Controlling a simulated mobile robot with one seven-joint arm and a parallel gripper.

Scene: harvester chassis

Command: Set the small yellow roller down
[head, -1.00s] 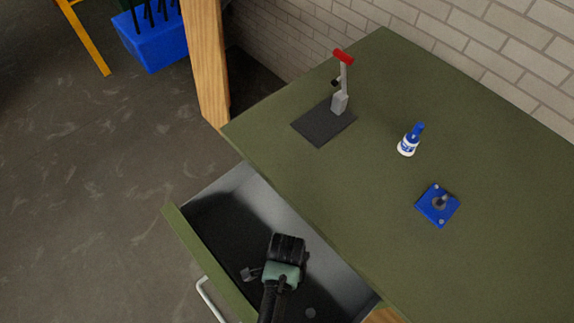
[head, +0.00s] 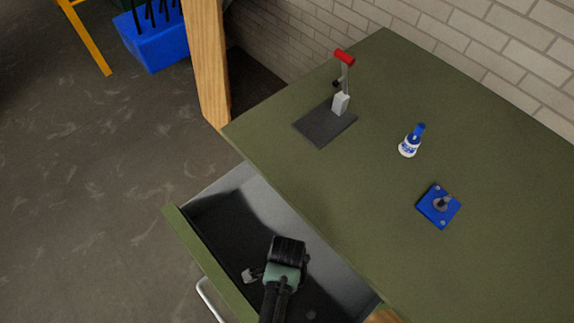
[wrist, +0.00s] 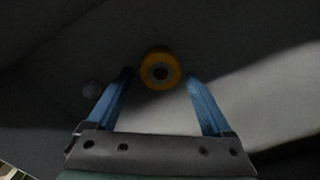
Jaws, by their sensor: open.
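The small yellow roller (wrist: 160,70) shows in the wrist view as a yellow ring with a dark centre. It lies on the grey drawer floor, between and just beyond the tips of my gripper (wrist: 158,76). The two blue fingers are spread apart, with a gap on both sides of the roller. In the head view my gripper (head: 288,250) reaches down into the open drawer (head: 235,215); its fingers and the roller are hidden there behind my wrist.
A small grey part (head: 252,275) and a round grey piece (head: 311,314) lie in the drawer. On the green table (head: 350,190) stand a red-handled lever press (head: 341,100), a blue-and-white bottle (head: 410,145) and a blue plate with a peg (head: 438,205). The drawer walls are close around my gripper.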

